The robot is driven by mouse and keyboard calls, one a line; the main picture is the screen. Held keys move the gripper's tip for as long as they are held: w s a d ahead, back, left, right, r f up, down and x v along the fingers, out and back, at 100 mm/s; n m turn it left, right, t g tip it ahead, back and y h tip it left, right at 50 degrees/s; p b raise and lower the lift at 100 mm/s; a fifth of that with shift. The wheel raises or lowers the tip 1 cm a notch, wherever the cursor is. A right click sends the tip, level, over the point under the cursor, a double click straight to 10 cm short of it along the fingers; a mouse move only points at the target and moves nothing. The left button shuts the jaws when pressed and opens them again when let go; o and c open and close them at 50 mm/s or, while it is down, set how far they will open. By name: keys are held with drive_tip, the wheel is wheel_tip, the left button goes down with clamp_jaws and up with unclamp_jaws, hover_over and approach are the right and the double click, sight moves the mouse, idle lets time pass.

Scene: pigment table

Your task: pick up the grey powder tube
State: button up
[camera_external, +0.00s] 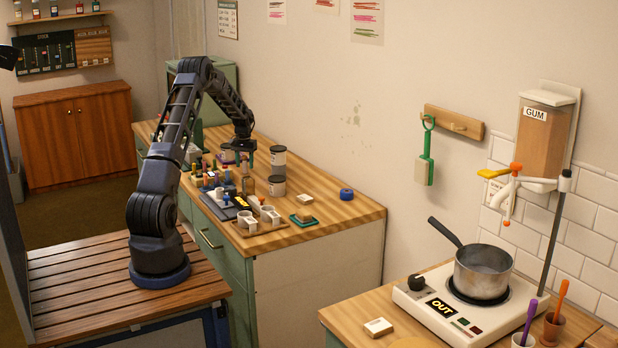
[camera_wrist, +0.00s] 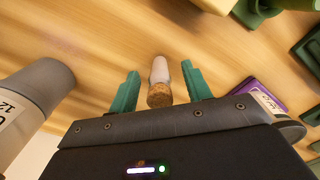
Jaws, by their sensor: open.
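In the wrist view a small pale-grey tube with a cork stopper (camera_wrist: 159,72) shows between the two green fingers of my gripper (camera_wrist: 160,84). Its cork end is nearest the camera. The fingers stand apart with a visible gap on each side of it, so my gripper is open and empty. In the outside view my gripper (camera_external: 243,150) points down over the crowded part of the wooden worktop. I cannot pick out the grey tube there among the small items.
A labelled jar with a grey lid (camera_wrist: 38,92) stands close on the left in the wrist view. A purple item (camera_wrist: 258,93) and green items lie to the right. Jars (camera_external: 278,159) stand beside my gripper in the outside view; the worktop's right end is mostly clear.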

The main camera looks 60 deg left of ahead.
clamp_jaws()
drive_tip(key=shift+r, duration=0.1)
